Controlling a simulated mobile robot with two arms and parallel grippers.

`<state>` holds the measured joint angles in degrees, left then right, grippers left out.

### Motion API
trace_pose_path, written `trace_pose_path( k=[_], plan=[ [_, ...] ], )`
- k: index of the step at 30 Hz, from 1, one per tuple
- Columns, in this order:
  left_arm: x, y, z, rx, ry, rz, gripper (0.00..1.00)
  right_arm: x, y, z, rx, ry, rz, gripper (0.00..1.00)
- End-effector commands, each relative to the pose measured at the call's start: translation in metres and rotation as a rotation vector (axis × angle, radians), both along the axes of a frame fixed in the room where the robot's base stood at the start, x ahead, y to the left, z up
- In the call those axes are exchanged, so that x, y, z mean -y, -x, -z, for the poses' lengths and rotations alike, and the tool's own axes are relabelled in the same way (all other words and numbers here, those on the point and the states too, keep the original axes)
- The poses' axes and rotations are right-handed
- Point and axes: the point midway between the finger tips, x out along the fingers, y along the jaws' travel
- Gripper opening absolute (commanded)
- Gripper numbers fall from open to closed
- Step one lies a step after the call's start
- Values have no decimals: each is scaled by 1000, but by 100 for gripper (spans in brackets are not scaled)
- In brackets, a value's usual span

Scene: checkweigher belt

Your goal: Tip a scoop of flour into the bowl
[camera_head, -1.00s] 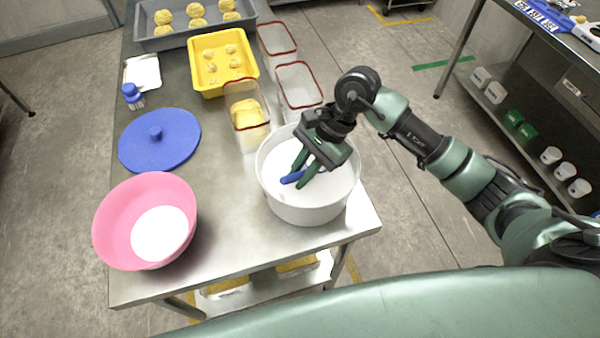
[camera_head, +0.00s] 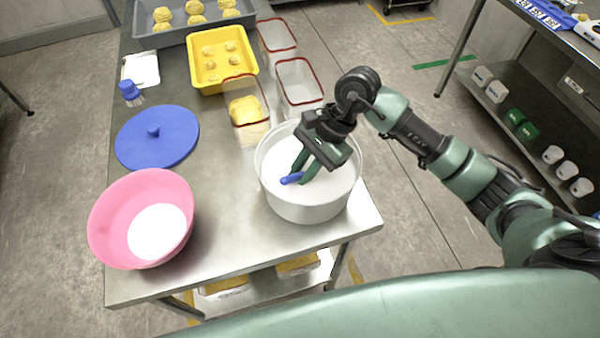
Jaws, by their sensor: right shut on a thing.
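My right gripper (camera_head: 304,172) reaches down into a white tub (camera_head: 305,212) of white flour (camera_head: 325,187) at the table's right front. It is shut on a blue scoop (camera_head: 290,179), of which only a short blue part shows between and beside the fingers. The rest of the scoop is hidden by the gripper or the flour. A pink bowl (camera_head: 108,220) stands at the front left of the table, with a white patch (camera_head: 157,232) in its bottom that looks like flour. My left gripper is not in view.
A blue lid (camera_head: 175,148) lies behind the bowl. Clear red-rimmed containers (camera_head: 298,80), a yellow tray (camera_head: 222,45) of dough, a grey tray (camera_head: 150,38) and a blue-topped brush (camera_head: 130,90) stand farther back. Bare steel table (camera_head: 225,200) lies between bowl and tub.

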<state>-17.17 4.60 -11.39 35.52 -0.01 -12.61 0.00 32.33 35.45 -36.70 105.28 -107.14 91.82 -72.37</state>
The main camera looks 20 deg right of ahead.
Motion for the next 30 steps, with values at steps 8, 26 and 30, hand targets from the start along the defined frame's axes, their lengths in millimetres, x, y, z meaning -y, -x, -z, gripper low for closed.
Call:
trace_pose_path(
  k=[8, 26, 30],
  plan=[
    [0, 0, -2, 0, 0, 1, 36, 0, 0, -5, 1, -1, 0, 0],
    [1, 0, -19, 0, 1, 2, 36, 0, 0, -48, 2, -1, -1, 0],
    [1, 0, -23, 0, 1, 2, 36, 0, 0, -57, 2, 0, 0, 0]
  ],
)
